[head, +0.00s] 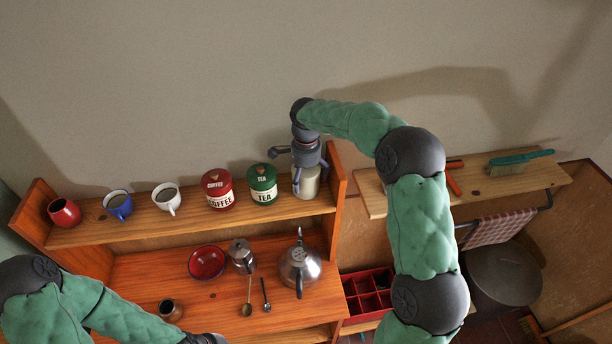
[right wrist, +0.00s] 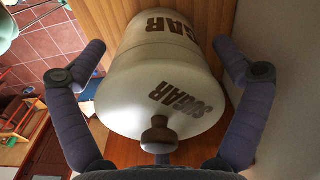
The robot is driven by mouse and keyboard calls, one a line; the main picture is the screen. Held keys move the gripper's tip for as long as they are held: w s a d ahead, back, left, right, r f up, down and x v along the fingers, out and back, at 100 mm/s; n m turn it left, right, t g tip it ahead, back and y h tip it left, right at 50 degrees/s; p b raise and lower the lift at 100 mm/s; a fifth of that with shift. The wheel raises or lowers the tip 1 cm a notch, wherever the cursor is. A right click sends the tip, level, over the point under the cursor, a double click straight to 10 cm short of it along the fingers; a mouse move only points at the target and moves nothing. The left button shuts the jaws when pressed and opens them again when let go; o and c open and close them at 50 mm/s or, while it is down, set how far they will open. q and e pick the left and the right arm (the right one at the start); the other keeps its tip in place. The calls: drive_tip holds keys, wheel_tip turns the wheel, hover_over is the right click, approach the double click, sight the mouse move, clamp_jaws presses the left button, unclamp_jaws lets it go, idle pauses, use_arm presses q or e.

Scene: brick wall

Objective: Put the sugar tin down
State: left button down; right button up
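The sugar tin (head: 308,183) is cream-white and stands upright at the right end of the upper shelf (head: 155,222), beside the tea tin. Its base looks level with the shelf, but I cannot tell whether it bears its full weight there. My right gripper (head: 304,168) comes down over it from above. In the right wrist view the sugar tin (right wrist: 160,85) shows its lid, knob and SUGAR lettering.
The green tea tin (head: 263,185) and red coffee tin (head: 217,190) stand left of the sugar tin. Cups (head: 166,198) stand farther left. A shelf end panel (head: 337,180) is close on the right. A kettle (head: 299,268), moka pot (head: 241,255) and red bowl (head: 206,263) are below.

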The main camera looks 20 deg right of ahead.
wheel_tip(320, 180, up, 12)
drive_tip(key=shift+r+b, duration=0.15)
drive_tip(key=shift+b, duration=0.45)
idle(0.5)
